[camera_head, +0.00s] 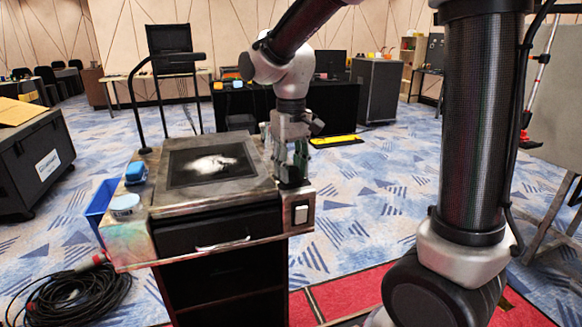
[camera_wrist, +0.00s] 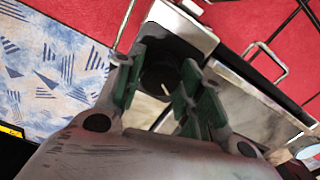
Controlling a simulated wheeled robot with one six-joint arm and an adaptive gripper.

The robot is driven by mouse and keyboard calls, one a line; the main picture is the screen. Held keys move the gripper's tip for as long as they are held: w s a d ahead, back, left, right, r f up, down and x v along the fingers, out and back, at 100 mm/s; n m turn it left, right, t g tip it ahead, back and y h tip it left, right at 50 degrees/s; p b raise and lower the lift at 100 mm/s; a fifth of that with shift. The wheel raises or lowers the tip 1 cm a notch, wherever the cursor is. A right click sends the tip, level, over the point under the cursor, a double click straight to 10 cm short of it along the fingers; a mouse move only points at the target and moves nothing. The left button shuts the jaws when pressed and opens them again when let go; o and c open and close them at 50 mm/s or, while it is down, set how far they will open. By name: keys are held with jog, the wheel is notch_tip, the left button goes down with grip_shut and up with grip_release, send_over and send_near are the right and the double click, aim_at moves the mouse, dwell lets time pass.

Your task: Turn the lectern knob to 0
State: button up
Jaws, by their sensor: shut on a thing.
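The lectern (camera_head: 165,209) stands left of centre in the head view, with a dark inset panel on its sloped top. My gripper (camera_head: 292,180) points down at the lectern's right side. In the wrist view the knob (camera_wrist: 160,76) is round and black with a short white mark, which points toward the lower right of that picture. The green-padded fingers of my gripper (camera_wrist: 163,88) are on either side of the knob and closed on it. No scale numbers can be read.
A white rocker switch (camera_head: 301,214) is on the lectern's right front. A coiled black cable (camera_head: 70,297) lies on the floor at the lower left.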

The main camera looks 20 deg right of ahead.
aim_at(291, 169)
jog(key=n, duration=0.6)
dwell(0.7)
jog(key=o, duration=1)
jog(key=shift+r, duration=0.1)
notch_tip(291, 169, up, 12)
jog(key=shift+f, duration=0.1)
